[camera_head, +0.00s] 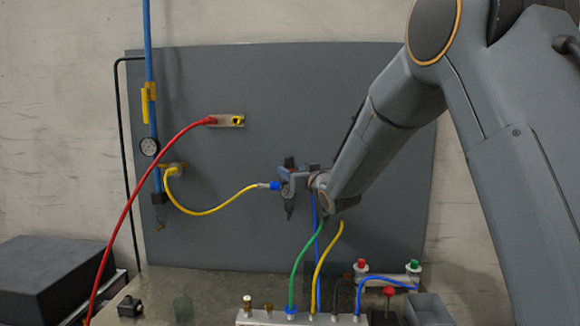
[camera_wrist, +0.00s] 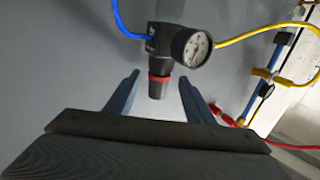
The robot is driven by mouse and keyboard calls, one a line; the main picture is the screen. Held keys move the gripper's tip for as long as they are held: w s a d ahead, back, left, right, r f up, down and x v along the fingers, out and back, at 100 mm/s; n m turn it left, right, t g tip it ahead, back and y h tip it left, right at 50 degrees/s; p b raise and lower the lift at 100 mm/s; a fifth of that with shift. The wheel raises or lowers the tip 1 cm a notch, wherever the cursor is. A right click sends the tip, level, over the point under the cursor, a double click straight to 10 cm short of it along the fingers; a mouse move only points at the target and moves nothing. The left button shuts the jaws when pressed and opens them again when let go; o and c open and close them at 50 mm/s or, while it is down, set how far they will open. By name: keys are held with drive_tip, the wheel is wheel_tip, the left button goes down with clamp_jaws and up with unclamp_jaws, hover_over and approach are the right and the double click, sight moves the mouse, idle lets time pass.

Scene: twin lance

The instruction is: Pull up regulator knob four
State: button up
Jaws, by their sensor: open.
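The regulator knob (camera_wrist: 157,89) is dark with a red ring (camera_wrist: 160,78) at its base, and it shows near the middle of the wrist view. It sits on a dark regulator body (camera_wrist: 160,45) with a round white gauge (camera_wrist: 196,48) on its right. My gripper (camera_wrist: 160,77) is open. One blue finger is on each side of the knob in the picture, with a visible gap on both sides. How deep the knob lies between the fingers I cannot tell. In the head view my arm's end partly hides the regulator (camera_head: 288,206), which is on the grey panel (camera_head: 230,90).
A blue hose (camera_wrist: 125,22) and a yellow hose (camera_wrist: 245,34) run from the regulator. A red hose (camera_head: 137,195) crosses the panel's left side. Green and yellow hoses rise from a manifold (camera_head: 270,317) below. A vertical blue pipe (camera_head: 148,50) with a gauge stands left.

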sight(289, 169)
drive_tip(key=shift+p+x, duration=0.65)
drive_tip(key=shift+x, duration=1.3)
